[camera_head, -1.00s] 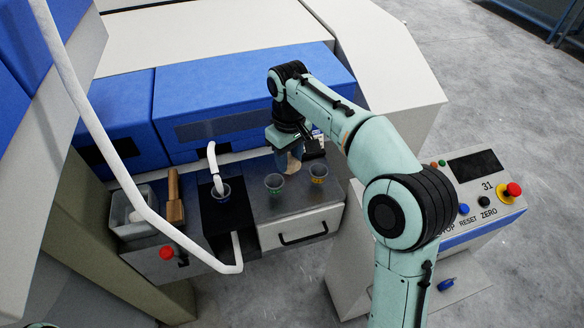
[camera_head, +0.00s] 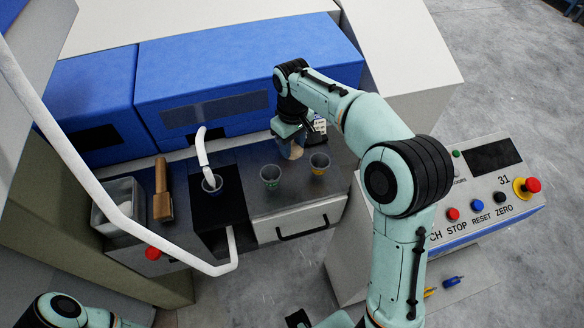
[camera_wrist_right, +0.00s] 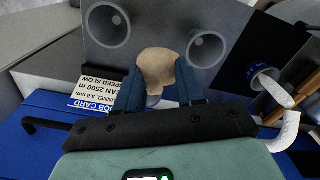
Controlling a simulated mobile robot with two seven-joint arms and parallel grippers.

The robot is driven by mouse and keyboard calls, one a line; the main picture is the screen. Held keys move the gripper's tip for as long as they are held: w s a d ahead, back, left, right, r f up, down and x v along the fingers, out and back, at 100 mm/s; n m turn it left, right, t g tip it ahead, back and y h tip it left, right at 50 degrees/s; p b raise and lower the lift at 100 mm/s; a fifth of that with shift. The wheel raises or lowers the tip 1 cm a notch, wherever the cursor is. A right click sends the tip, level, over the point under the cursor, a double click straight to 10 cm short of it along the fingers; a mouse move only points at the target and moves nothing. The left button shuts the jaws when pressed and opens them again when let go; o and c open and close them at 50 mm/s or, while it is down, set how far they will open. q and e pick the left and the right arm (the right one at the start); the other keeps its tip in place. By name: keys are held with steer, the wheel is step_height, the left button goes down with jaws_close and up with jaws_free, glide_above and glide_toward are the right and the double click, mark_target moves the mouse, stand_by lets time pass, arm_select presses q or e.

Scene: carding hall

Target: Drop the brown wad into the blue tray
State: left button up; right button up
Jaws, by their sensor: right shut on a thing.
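The brown wad (camera_wrist_right: 157,66) is a tan, rounded lump between the blue fingers of my right gripper (camera_wrist_right: 160,74) in the right wrist view. In the head view my right gripper (camera_head: 291,140) holds the wad (camera_head: 293,151) above the back of the dark worktop, behind the cups. The gripper is shut on it. I cannot make out a flat blue tray; a blue-rimmed cup (camera_head: 212,184) stands under the white spout, and it also shows in the right wrist view (camera_wrist_right: 264,79). My left gripper is out of view.
A green-marked cup (camera_head: 270,178) and a yellow-marked cup (camera_head: 319,165) stand on the worktop (camera_head: 290,198). A wooden-handled tool (camera_head: 162,195) and a grey bin (camera_head: 118,205) are at the left. A job card (camera_head: 319,126) stands behind. A white bent tube (camera_head: 80,165) crosses the left side.

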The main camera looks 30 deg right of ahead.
mark_target(292, 148)
step_height(292, 148, down, 4)
steer(key=shift+w+r, duration=0.1)
step_height(292, 148, down, 6)
steer(key=shift+r+b, duration=0.1)
steer(key=shift+b, duration=0.4)
steer(key=o, duration=0.7)
steer(key=shift+o, duration=0.2)
